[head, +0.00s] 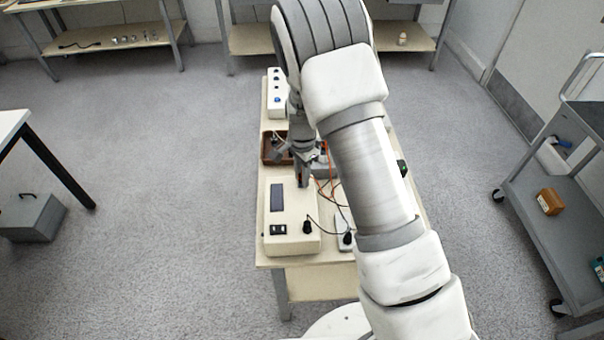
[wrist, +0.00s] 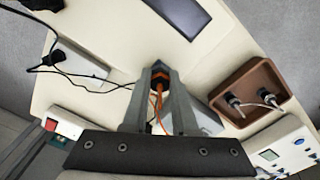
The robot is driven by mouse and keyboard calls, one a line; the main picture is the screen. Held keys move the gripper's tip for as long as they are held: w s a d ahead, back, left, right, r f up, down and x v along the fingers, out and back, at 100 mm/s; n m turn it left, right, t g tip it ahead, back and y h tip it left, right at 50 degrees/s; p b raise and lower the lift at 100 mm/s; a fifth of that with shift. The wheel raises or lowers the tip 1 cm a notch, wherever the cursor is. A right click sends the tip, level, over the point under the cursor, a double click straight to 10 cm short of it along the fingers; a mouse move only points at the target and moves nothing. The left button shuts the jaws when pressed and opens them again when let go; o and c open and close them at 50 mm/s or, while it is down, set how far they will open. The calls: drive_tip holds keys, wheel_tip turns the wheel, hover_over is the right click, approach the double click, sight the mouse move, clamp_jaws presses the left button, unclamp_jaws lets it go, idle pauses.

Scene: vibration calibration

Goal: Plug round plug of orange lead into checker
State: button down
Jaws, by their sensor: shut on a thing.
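The checker (head: 298,240) is a cream box with a dark display, at the near end of the table. Its dark display (wrist: 183,14) shows at the top of the wrist view. My gripper (head: 302,184) is over the checker's far part, pointing down. In the wrist view my gripper (wrist: 158,72) is shut on the round plug (wrist: 159,78), black with orange, between the fingertips. The orange lead (wrist: 158,105) trails from it, back between the fingers. The plug's tip and any socket under it are hidden, so I cannot tell whether it touches the checker.
A brown tray (wrist: 228,84) holds two metal connectors, beside a grey box (wrist: 203,118). A black plug (head: 307,227) with a black cable stands on the checker's near right. Another black plug (head: 347,238) is at a white strip (wrist: 82,64). A white box with knobs (head: 278,92) stands behind.

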drive_tip(key=shift+m, duration=0.3)
drive_tip(key=c, duration=0.6)
unclamp_jaws()
drive_tip(key=shift+r+p, duration=1.75)
drive_tip(key=shift+r, duration=0.75)
